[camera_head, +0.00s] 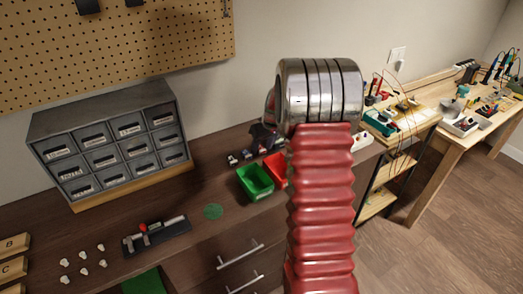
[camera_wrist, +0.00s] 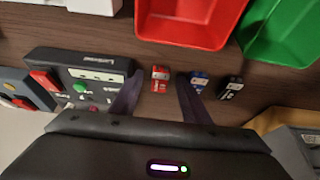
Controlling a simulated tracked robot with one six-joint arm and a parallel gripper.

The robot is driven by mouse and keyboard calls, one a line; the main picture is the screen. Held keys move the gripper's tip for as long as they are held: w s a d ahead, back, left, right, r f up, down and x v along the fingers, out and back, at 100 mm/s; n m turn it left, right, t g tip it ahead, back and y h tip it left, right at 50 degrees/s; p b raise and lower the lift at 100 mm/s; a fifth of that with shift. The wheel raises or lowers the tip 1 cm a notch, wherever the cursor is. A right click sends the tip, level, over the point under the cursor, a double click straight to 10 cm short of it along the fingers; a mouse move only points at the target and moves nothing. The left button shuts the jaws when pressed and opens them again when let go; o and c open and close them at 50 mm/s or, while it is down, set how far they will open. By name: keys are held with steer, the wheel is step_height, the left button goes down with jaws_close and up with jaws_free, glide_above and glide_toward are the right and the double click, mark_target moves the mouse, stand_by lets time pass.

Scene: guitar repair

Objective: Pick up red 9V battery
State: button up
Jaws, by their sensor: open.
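The red 9V battery (camera_wrist: 160,79), with a white label band, lies on the dark brown bench top in the wrist view. My gripper (camera_wrist: 159,85) is open and empty, with one dark finger on each side of this battery in the picture. I cannot tell how far above it the fingertips are. A blue battery (camera_wrist: 199,80) lies just right of the right finger, and a black battery (camera_wrist: 230,87) lies beyond it. In the head view my gripper (camera_head: 265,138) is a dark shape over the bench, partly hidden by my arm.
A red bin (camera_wrist: 190,39) and a green bin (camera_wrist: 297,56) stand close to the batteries. A black device with knobs (camera_wrist: 92,62) is left of the red battery. A grey drawer cabinet (camera_head: 109,145) stands at the bench's back left.

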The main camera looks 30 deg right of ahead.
steer(key=shift+c, duration=0.6)
steer(key=c, duration=0.9)
